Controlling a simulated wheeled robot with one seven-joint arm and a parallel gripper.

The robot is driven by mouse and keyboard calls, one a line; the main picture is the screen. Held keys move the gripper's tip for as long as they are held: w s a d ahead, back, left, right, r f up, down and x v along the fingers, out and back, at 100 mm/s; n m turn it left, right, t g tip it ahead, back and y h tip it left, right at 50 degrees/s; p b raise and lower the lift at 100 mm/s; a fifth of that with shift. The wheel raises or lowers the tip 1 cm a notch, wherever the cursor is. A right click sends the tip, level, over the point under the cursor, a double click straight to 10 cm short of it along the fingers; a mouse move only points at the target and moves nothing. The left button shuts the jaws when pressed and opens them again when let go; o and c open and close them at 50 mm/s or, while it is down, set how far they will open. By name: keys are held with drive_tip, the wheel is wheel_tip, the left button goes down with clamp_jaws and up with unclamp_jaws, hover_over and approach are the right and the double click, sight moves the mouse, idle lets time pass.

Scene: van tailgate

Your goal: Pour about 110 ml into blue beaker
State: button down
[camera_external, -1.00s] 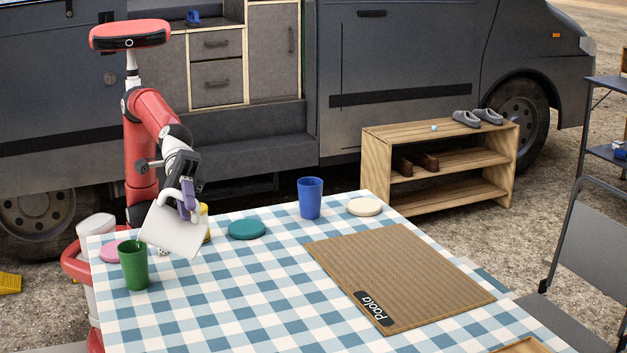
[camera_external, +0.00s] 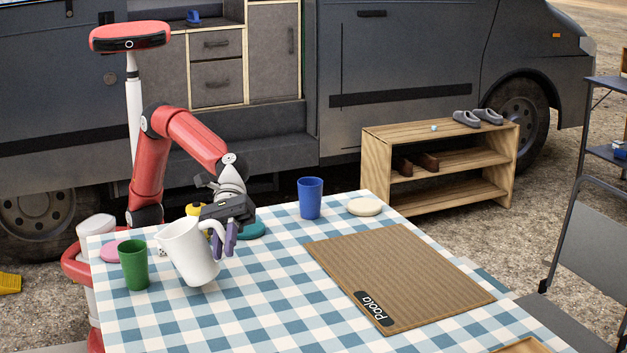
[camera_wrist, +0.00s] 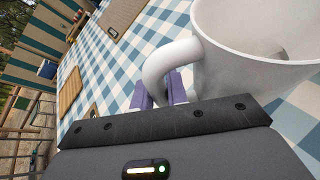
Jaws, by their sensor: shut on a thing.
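A blue beaker (camera_external: 310,198) stands upright at the far edge of the checked table. My gripper (camera_external: 229,238) is shut on the handle of a white pitcher (camera_external: 188,252), left of the blue beaker and apart from it. The pitcher is slightly tilted, its mouth toward the upper left, and appears just above the cloth. In the wrist view the purple fingers (camera_wrist: 160,90) close on the handle, and the pitcher (camera_wrist: 255,50) shows at the right. Its liquid cannot be made out clearly. A green beaker (camera_external: 134,265) stands upright left of the pitcher.
A teal disc (camera_external: 252,230), a cream disc (camera_external: 364,207) and a pink disc (camera_external: 108,251) lie on the table. A yellow object (camera_external: 194,209) is partly hidden behind the pitcher. A brown mat (camera_external: 400,275) covers the right part. Checked cloth between pitcher and mat is clear.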

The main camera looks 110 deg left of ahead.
drive_tip(key=shift+w+a+f+n+g+p, duration=0.25)
drive_tip(key=shift+w+f+n, duration=0.15)
drive_tip(key=shift+w+f, duration=0.15)
drive_tip(key=shift+w+a+f+n+g+p, duration=0.15)
drive_tip(key=shift+w+f+n+g, duration=0.1)
drive_tip(key=shift+w+f+n, duration=0.25)
drive_tip(key=shift+w+a+f+n+g+h, duration=0.15)
drive_tip(key=shift+w+f+n+g+h, duration=0.1)
drive_tip(key=shift+f+n+g+h, duration=0.4)
